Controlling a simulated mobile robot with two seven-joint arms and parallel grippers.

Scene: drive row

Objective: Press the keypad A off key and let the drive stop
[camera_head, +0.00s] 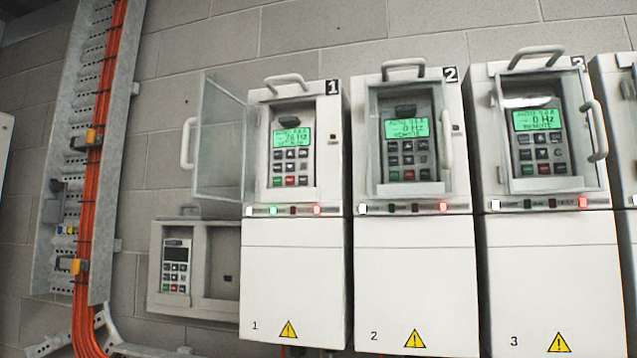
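Drive 1 (296,270) is a white cabinet with its clear cover (221,140) swung open to the left. Its keypad (292,152) is uncovered, with a lit green display (291,137) whose small figures end in Hz. The bottom row of keys includes a green key (277,181) and a red key (303,180). Below it, a green lamp (273,211) and a red lamp (317,211) are lit. I see no letter A on any keypad. Neither of my grippers is in view.
Drive 2 (415,270) and drive 3 (548,265) have lit displays reading 0 Hz behind clear covers. A spare keypad (177,265) with a dark display sits in a wall holder (222,305). A cable tray with orange cables (93,190) runs up the left.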

